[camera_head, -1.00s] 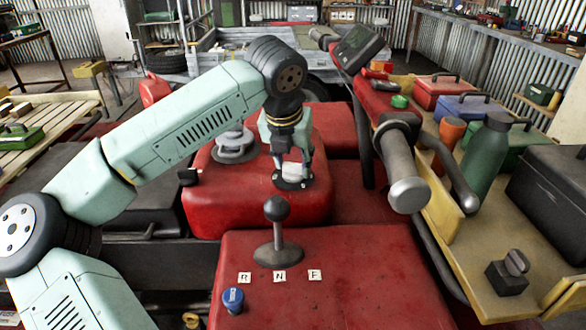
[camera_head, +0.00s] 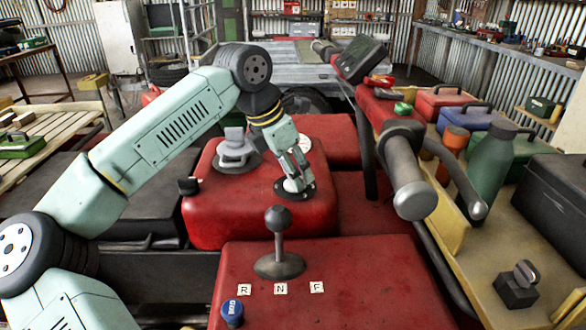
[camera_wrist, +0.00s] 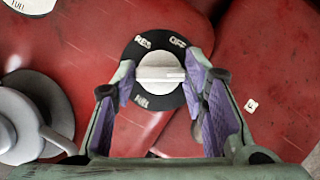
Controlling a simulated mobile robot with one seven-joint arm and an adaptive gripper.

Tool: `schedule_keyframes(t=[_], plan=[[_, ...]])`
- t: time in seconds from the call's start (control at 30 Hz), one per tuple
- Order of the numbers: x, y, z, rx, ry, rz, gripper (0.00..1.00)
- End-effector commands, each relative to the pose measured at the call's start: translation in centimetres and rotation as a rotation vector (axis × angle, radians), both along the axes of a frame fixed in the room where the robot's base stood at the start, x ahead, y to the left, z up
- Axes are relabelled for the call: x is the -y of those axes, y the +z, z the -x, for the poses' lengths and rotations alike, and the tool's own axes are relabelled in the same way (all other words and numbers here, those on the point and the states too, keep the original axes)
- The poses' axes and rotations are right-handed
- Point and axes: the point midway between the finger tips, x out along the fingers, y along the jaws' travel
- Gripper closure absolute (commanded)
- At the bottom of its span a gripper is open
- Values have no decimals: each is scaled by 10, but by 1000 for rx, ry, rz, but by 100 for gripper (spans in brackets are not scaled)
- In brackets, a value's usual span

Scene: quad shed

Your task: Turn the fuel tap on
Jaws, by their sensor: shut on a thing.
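The fuel tap (camera_head: 293,190) is a black round plate with a pale knob on top of the red tank. A short line on the knob's face points to the picture's right, below OFF. My gripper (camera_head: 297,180) leans over the tap from the upper left. In the wrist view my gripper (camera_wrist: 163,90) has its purple-padded fingers shut on the knob from both sides.
A grey filler cap (camera_head: 237,152) stands left of the tap on the red tank (camera_head: 225,215). A black-knobbed gear lever (camera_head: 278,235) rises nearer, behind R, N, F labels. The handlebar grip (camera_head: 408,180) is to the right. A bench (camera_head: 480,265) holds a green bottle and boxes.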

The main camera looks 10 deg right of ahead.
Motion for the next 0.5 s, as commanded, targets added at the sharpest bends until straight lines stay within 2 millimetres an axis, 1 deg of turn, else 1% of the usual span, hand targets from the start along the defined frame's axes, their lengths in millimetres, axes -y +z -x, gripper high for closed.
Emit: schedule_keyframes(t=[0.5], plan=[[0, 1, 0, 2, -32, 0, 88]])
